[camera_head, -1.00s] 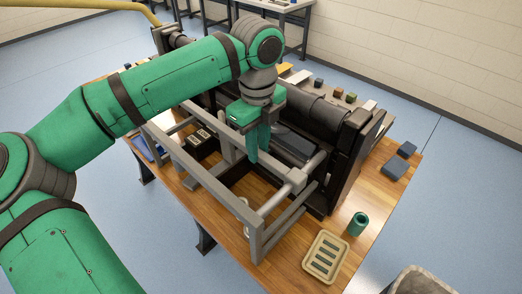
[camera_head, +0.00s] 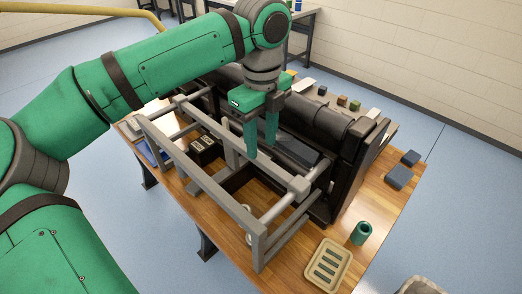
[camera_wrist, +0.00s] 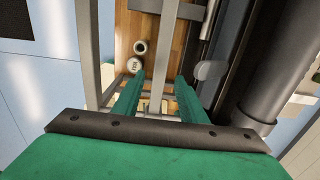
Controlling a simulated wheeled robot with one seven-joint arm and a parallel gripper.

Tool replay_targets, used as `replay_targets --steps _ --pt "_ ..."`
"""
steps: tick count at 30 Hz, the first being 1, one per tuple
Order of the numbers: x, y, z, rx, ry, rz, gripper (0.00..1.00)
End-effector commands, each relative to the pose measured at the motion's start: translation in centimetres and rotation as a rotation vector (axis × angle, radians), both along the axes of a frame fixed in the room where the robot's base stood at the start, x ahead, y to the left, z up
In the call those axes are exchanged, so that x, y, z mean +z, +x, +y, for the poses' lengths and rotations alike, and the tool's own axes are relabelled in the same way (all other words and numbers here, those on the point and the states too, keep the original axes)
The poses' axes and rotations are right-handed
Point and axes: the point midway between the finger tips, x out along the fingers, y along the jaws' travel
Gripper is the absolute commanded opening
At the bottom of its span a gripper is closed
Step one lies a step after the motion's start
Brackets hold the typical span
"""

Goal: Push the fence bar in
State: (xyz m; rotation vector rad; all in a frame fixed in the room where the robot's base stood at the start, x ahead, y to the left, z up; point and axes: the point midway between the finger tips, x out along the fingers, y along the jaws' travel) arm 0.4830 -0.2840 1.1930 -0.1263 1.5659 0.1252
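The grey fence bar (camera_head: 278,172) runs lengthwise inside a grey frame, on cross rods between the frame's front rail (camera_head: 190,168) and the black press (camera_head: 345,155). A grey block (camera_head: 299,187) sits at its near end. My gripper (camera_head: 261,150) points down over the middle of the bar, its two green fingers apart with nothing held. In the wrist view the bar (camera_wrist: 169,45) runs between the fingers (camera_wrist: 158,85). I cannot tell whether the fingertips reach down beside it or touch it. My gripper hides part of the bar in the head view.
A beige slotted tray (camera_head: 328,265) and a green cup (camera_head: 361,233) stand at the table's near right corner. Dark blue blocks (camera_head: 398,177) lie at the right edge. Two round pale items (camera_wrist: 137,57) lie inside the frame. A black box (camera_head: 206,150) sits farther left.

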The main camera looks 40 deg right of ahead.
Motion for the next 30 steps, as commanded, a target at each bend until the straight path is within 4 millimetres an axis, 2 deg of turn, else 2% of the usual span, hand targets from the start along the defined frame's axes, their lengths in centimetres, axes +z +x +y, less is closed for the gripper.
replay_targets --steps 3,9,15,22,23,27,30 --pt "2.3 0.1 0.0 0.002 0.0 -0.003 0.38" --pt "5.1 0.1 0.0 0.001 0.0 -0.003 0.38" --pt "6.1 0.0 0.0 0.001 0.001 -0.001 0.38" --pt "6.1 0.0 0.0 0.0 0.0 -0.001 0.38" --pt "6.1 0.0 0.0 0.0 0.0 -0.001 0.34" --pt "6.1 0.0 0.0 -0.001 0.0 -0.001 0.0" --pt "6.1 -0.2 -0.3 -0.007 0.0 -0.001 0.0"
